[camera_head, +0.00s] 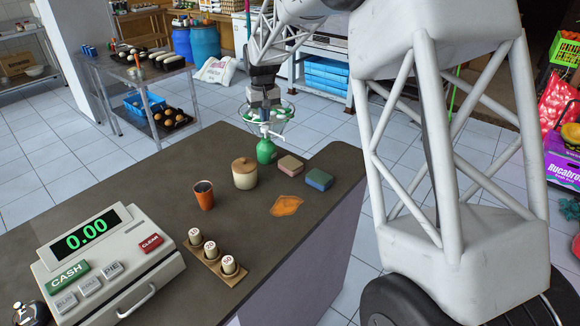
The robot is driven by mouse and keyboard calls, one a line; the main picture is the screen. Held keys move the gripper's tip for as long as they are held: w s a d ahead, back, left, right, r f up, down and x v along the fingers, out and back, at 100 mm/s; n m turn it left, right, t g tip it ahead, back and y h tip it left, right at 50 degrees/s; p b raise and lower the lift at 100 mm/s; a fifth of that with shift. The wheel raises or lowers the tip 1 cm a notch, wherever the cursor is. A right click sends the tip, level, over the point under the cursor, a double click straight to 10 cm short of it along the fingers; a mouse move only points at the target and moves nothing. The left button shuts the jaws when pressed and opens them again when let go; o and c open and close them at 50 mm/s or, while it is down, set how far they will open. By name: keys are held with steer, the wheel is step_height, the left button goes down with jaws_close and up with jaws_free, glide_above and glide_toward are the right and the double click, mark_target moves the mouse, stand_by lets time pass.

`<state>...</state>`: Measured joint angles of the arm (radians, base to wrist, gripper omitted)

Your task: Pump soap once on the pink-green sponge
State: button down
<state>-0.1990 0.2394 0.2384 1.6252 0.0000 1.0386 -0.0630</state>
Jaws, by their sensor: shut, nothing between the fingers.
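A green soap bottle (266,151) with a pale pump head (265,131) stands upright near the counter's far edge. My gripper (265,113) is shut and empty, pointing down just above the pump head; I cannot tell whether it touches it. A sponge with a pinkish top and what looks like a greenish side (290,165) lies flat on the counter, right of the bottle and apart from it. A second sponge, blue-topped (320,179), lies to its right, nearer the counter's right edge. I cannot make out soap on either sponge.
On the dark counter (120,190) are a lidded cream jar (244,173), an orange-brown cup (204,195), an orange cloth (286,205), numbered stoppers in a wooden holder (210,251) and a cash register (105,262). A wire basket (286,112) shows behind the pump. Bare counter surrounds the cloth.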

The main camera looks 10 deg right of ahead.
mark_target(265, 127)
steer(key=shift+f, duration=1.9)
steer(key=shift+r, duration=0.1)
stand_by(0.4)
steer(key=shift+r, duration=1.75)
steer(key=shift+r, duration=0.2)
steer(key=shift+r, duration=2.8)
